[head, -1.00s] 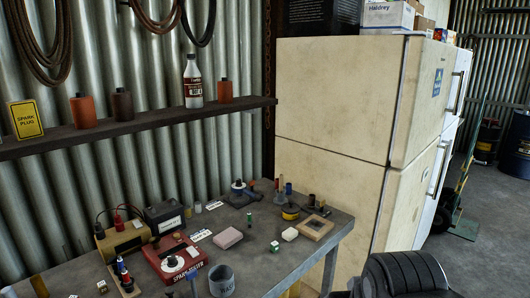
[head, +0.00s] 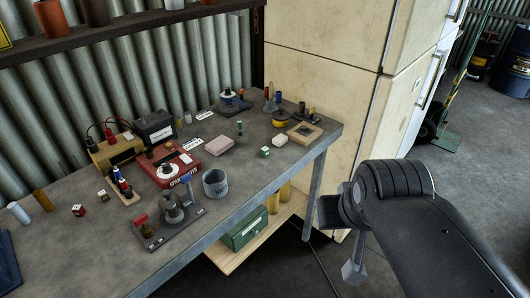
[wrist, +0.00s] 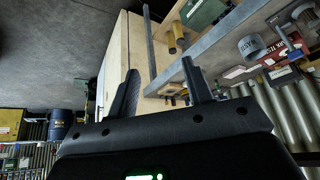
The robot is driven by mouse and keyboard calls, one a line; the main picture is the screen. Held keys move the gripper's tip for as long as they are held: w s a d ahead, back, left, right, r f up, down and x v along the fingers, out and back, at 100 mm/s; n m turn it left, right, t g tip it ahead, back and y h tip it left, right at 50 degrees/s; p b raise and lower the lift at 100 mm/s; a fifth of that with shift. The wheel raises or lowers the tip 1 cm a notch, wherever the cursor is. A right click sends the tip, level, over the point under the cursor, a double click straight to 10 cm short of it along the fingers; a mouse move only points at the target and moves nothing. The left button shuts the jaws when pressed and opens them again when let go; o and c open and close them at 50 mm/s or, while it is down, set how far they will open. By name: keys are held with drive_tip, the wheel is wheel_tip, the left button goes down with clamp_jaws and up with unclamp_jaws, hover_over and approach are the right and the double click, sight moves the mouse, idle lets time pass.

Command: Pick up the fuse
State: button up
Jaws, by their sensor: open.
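The fuse is not clearly told apart from the other small parts on the grey workbench (head: 75,238). A small green cylinder (head: 239,127) stands upright near the bench's middle. Tan (head: 42,200) and pale (head: 18,213) cylinders are at the far left. My gripper (head: 340,240) is off the bench's right front edge, apart from all of these. In the wrist view my gripper (wrist: 160,68) has its two fingers spread with nothing between them.
A red tester (head: 175,166), a grey cup (head: 215,184) and a dark-based fixture (head: 170,218) stand on the bench. A wooden frame (head: 305,133) is near its right end. A green box (head: 246,229) sits on the lower shelf. A cream fridge (head: 320,85) stands behind.

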idle(0.7)
drive_tip(key=w+a+r+m+g, duration=0.15)
drive_tip(key=w+r, duration=0.35)
drive_tip(key=w, duration=0.6)
drive_tip(key=m+g, duration=0.4)
drive_tip(key=m, duration=0.5)
hover_over(265, 148)
wheel_tip(265, 148, down, 13)
wheel_tip(265, 148, down, 11)
drive_tip(key=shift+s+r, duration=0.1)
clamp_jaws()
